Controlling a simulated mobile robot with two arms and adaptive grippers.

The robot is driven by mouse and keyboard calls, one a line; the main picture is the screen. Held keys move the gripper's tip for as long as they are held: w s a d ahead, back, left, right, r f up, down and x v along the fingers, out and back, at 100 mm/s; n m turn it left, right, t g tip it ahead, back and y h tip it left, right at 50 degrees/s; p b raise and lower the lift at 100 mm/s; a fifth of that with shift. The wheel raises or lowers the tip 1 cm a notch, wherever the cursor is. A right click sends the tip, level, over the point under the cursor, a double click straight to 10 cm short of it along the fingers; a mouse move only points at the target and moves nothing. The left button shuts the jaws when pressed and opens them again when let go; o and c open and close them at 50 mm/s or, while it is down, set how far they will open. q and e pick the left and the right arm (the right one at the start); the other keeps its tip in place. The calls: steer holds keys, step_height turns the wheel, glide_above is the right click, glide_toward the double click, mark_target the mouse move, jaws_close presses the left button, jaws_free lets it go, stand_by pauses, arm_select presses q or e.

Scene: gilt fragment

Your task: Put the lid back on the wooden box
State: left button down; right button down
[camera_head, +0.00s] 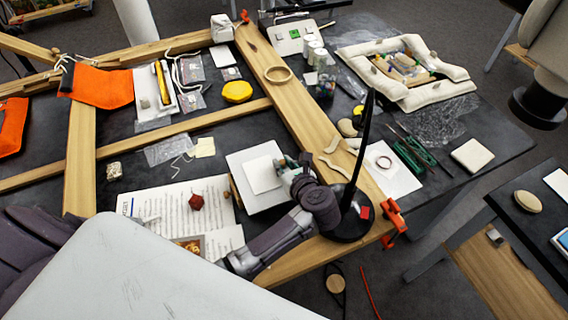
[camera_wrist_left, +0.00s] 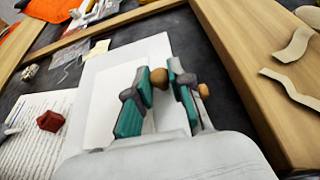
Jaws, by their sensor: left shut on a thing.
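A small open box (camera_head: 190,243) with golden-orange contents is partly in view in the head view, on the printed sheets at the lower middle. My left gripper (camera_head: 290,172) is right of and beyond it, over the right side of a white board with a paler square on it (camera_head: 262,176). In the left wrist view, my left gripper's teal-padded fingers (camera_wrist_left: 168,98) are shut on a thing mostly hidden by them. Round brown parts (camera_wrist_left: 160,77) show at the fingers; I cannot tell whether they belong to the lid. My right gripper is not in view.
A dark red faceted lump (camera_head: 196,201) lies on the printed sheets (camera_head: 160,212). A black lamp-like stand (camera_head: 350,222) rises close right of my left arm. A wooden beam (camera_head: 300,100) runs past the gripper. Tools (camera_head: 410,155) lie further right.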

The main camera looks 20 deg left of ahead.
arm_select(q)
steer(key=shift+f, duration=0.2)
steer(key=c, duration=1)
jaws_free()
steer(key=shift+r, duration=0.1)
steer(key=shift+c, duration=0.2)
steer(key=shift+r, duration=0.1)
steer(key=shift+r+p, duration=0.3)
steer(key=shift+p, duration=0.1)
steer(key=shift+d+r+p, duration=0.1)
steer(key=shift+r+p, duration=0.35)
steer(key=shift+p, duration=0.05)
steer(key=p+v, duration=0.1)
steer(key=v, duration=1)
steer(key=shift+s+d+f, duration=0.2)
steer(key=shift+s+d, duration=0.1)
